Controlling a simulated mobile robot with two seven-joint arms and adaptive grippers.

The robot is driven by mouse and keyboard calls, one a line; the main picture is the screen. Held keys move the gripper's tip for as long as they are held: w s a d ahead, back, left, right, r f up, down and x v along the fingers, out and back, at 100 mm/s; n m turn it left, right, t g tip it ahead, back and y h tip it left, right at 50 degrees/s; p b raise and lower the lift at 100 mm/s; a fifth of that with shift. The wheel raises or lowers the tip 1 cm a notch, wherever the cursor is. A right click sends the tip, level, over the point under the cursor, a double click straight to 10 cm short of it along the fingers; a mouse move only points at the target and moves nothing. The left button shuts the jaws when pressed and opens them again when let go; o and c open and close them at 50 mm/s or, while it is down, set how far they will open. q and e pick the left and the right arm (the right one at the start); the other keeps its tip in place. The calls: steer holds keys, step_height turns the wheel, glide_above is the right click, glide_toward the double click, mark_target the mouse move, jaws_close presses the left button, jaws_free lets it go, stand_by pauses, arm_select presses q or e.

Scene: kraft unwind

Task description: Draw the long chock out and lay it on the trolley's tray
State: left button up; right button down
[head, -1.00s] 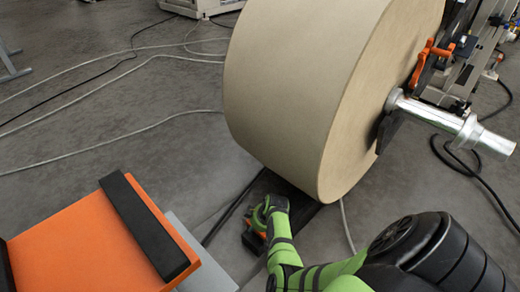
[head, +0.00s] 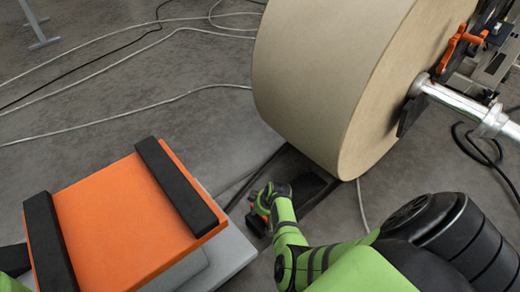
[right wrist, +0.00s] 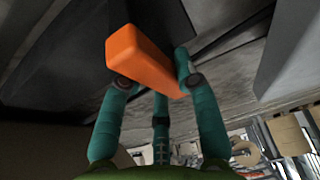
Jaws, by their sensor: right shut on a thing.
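My right gripper (head: 264,203) is low beside the paper roll, shut on a block with orange and black parts, which I take to be the long chock (head: 257,222). In the right wrist view, the fingers (right wrist: 150,85) close on both sides of its orange bar (right wrist: 143,60). A dark surface lies behind that bar; where the chock ends is unclear. The trolley (head: 232,252) stands at lower left with an orange tray (head: 115,220) between two black strips. No chock lies on the tray. A green and dark bit of mine shows at the left edge, without fingertips.
The big kraft roll (head: 325,75) sits on a silver shaft (head: 460,103) at upper right. A dark base piece (head: 305,185) lies under it. Cables run across the floor. An orange clamp (head: 458,45) is by the shaft.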

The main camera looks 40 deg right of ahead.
steer(key=shift+s+a+f, duration=0.1)
steer(key=shift+a+f, duration=0.1)
steer(key=shift+a, duration=0.05)
steer(key=c, duration=0.8)
jaws_free()
steer(key=shift+c, duration=0.2)
steer(key=shift+d+r, duration=0.1)
steer(key=shift+s+d+r, duration=0.15)
steer(key=shift+r, duration=0.45)
steer(key=v, duration=1)
steer(key=shift+s+r, duration=0.15)
steer(key=shift+r, duration=0.2)
